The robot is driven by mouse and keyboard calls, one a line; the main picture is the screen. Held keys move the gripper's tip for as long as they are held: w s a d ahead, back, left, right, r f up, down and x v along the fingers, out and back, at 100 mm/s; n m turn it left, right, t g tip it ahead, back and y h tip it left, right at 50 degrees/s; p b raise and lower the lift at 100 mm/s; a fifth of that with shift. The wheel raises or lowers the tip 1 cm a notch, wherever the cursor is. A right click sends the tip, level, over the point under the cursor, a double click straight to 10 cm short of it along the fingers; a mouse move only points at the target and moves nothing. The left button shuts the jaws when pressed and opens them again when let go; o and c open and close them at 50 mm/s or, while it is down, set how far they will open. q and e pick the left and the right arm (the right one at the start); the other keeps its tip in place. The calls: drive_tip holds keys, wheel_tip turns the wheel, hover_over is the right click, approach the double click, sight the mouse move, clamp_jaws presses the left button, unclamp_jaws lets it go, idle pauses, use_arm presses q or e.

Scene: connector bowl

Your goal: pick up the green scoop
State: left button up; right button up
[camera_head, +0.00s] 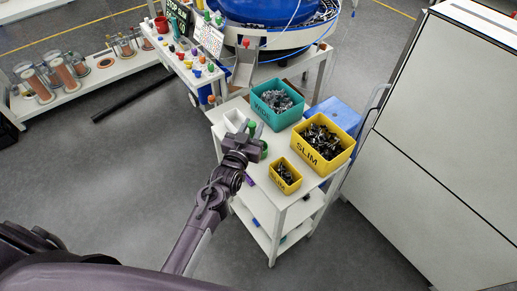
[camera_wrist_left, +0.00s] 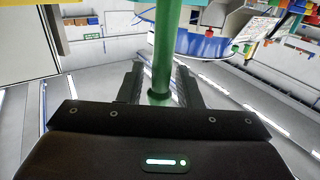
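The green scoop shows in the left wrist view (camera_wrist_left: 165,45) as a thick green handle standing between the two dark fingers. Its near end is a dark ring low between them. My left gripper (camera_wrist_left: 159,72) has its fingers close on both sides of the handle and appears shut on it. In the head view the left gripper (camera_head: 252,138) is over the left side of the white cart, with green parts of the scoop (camera_head: 251,125) showing beside it. The scoop's far end is hidden or unclear. My right gripper is not in view.
The white cart (camera_head: 287,190) carries a teal bin (camera_head: 277,113), a large yellow bin (camera_head: 345,147) marked SLIM and a small yellow bin (camera_head: 289,187), all with parts. A blue box (camera_head: 337,107) stands behind. A grey cabinet (camera_head: 440,150) stands right; a blue bowl feeder (camera_head: 270,38) stands at the back.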

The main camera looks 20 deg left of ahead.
use_arm(q)
clamp_jaws()
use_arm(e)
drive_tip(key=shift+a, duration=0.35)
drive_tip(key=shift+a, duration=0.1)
